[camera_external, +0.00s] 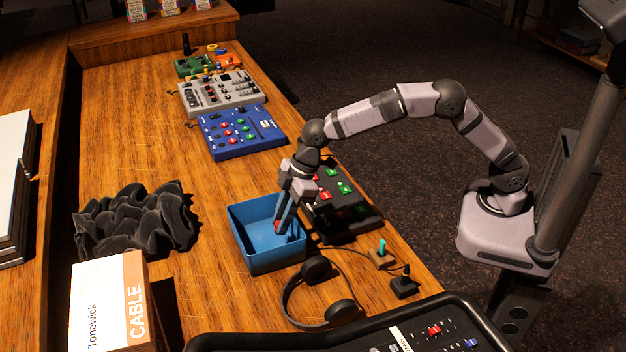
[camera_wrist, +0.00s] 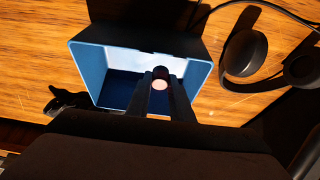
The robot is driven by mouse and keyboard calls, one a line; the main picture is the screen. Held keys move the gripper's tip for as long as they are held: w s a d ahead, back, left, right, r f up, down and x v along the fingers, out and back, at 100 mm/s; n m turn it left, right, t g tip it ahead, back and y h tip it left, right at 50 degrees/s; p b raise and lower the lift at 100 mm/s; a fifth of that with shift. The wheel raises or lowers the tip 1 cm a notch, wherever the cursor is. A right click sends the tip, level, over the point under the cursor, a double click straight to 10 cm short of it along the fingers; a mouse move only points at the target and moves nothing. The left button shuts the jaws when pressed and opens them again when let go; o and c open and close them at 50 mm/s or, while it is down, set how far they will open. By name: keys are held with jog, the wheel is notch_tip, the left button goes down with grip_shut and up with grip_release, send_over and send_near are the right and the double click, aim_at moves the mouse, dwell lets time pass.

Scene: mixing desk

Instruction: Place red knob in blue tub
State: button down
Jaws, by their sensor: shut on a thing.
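The blue tub (camera_external: 262,258) is an open box standing on the wooden desk, and it also shows in the wrist view (camera_wrist: 88,66). My gripper (camera_external: 281,226) points down into the tub with its fingertips inside the walls. It is shut on the red knob (camera_external: 277,226), of which a small red part shows at the fingertips. In the wrist view, a dark round piece with a pale face (camera_wrist: 160,84) sits between the two fingers (camera_wrist: 160,96); its colour is unclear in the shadow. I cannot tell whether the knob touches the tub floor.
A black button box (camera_external: 345,205) stands right beside the tub. Black headphones (camera_external: 318,290) lie in front, with small joysticks (camera_external: 403,285) near the desk edge. A dark crumpled cloth (camera_external: 135,222) lies left. A blue mixer (camera_external: 240,132) stands behind. Bare desk (camera_external: 140,120) lies left of the mixers.

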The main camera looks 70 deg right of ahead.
jog(key=shift+f+p, duration=0.45)
jog(key=shift+f, duration=2.6)
jog(key=shift+f, duration=0.2)
jog(key=c, duration=1.6)
grip_release()
jog(key=shift+o, duration=0.2)
jog(key=shift+r, duration=0.15)
jog(key=shift+s+d+r, duration=0.1)
jog(key=shift+d+r, duration=0.05)
jog(key=shift+r, duration=0.35)
jog(key=b+v, duration=0.1)
jog(key=v, duration=1)
jog(key=shift+b, duration=0.4)
